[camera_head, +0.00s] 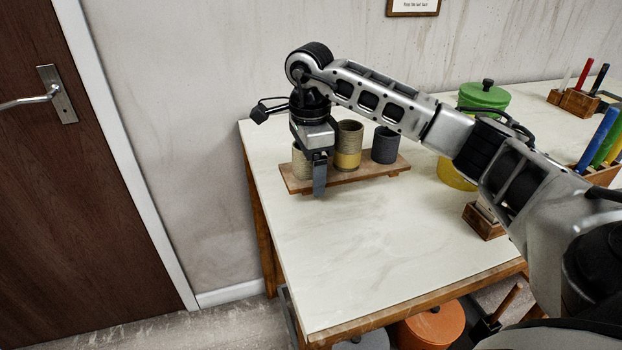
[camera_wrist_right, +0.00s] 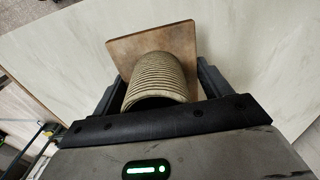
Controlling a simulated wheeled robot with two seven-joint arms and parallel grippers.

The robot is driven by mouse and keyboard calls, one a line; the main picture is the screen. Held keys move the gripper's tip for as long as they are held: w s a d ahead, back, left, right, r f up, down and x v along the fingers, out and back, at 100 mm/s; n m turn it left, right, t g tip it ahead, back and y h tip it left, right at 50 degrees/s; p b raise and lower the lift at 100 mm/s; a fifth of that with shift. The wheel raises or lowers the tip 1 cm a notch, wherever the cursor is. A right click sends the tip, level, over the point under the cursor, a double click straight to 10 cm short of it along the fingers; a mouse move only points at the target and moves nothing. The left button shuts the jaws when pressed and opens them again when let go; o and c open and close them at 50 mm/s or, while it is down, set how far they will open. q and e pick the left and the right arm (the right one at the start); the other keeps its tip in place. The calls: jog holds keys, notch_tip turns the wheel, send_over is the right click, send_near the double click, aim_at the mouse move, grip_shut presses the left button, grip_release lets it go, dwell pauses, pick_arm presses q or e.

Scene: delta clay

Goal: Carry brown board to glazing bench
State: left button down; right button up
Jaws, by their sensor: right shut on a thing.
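The brown board (camera_head: 372,174) is a flat wooden plank above or on the back left of the white-topped bench (camera_head: 380,240); I cannot tell whether it touches the top. It carries a speckled beige cup (camera_head: 300,164), a beige and yellow cup (camera_head: 348,146) and a dark grey cup (camera_head: 385,145), all upright. My right gripper (camera_head: 319,180) points down at the board's left part, its near finger crossing the front edge. In the right wrist view the fingers (camera_wrist_right: 160,92) flank the board (camera_wrist_right: 130,48), with a ribbed cup (camera_wrist_right: 158,78) between them. My left gripper is out of view.
A green lidded pot (camera_head: 484,96), a yellow pot (camera_head: 452,174), a small wooden block holder (camera_head: 484,222) and racks with coloured sticks (camera_head: 603,135) stand to the right. An orange lidded pot (camera_head: 434,328) is below the bench. The bench's front middle is clear. A door (camera_head: 80,180) is left.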

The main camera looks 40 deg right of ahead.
notch_tip(320, 180, down, 3)
jog(key=o, duration=1.1)
jog(key=shift+o, duration=0.2)
notch_tip(320, 180, up, 12)
